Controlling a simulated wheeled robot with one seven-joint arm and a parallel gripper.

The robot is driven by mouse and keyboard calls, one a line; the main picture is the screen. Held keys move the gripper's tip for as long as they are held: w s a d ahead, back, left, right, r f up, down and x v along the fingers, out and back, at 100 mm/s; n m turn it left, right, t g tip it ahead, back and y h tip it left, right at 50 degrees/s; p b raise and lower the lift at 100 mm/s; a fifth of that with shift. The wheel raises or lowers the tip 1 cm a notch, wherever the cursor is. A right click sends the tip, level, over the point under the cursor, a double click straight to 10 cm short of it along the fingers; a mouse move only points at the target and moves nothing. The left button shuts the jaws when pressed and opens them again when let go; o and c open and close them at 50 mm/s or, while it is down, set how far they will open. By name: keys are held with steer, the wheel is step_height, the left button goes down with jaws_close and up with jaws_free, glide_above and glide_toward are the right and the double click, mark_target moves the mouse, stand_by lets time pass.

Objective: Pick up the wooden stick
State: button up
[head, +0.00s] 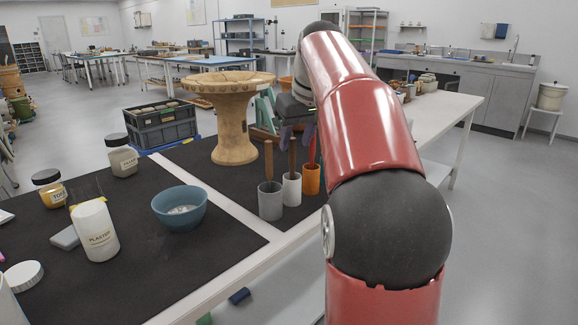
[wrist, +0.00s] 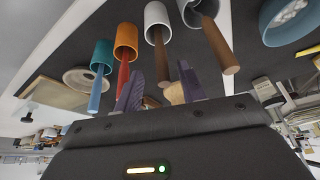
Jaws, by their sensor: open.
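Two brown wooden sticks stand in cups; I cannot tell which one the task means. One (head: 268,158) leans in the grey cup (head: 270,203); the other, darker stick (head: 292,158) stands in the white cup (head: 291,190). My gripper (head: 296,138) is open above the cups, its purple fingers pointing down. In the wrist view, the darker stick (wrist: 161,58) runs from the white cup (wrist: 157,14) into the gap between the fingers of my gripper (wrist: 161,76). The other stick (wrist: 220,46) lies outside the right finger. The fingers do not visibly touch a stick.
A red handle (wrist: 123,75) in an orange cup (head: 311,180) and a blue handle (wrist: 95,90) in a teal cup (wrist: 102,54) stand close by. A wooden pedestal stand (head: 232,125) is left of the gripper. A blue bowl (head: 180,208) and plaster jar (head: 95,231) are nearer.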

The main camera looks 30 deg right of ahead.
mark_target(290, 157)
steer(key=x, duration=0.5)
steer(key=shift+a+f+b, duration=0.2)
steer(key=shift+f+b, duration=0.15)
steer(key=shift+b, duration=0.05)
jaws_close()
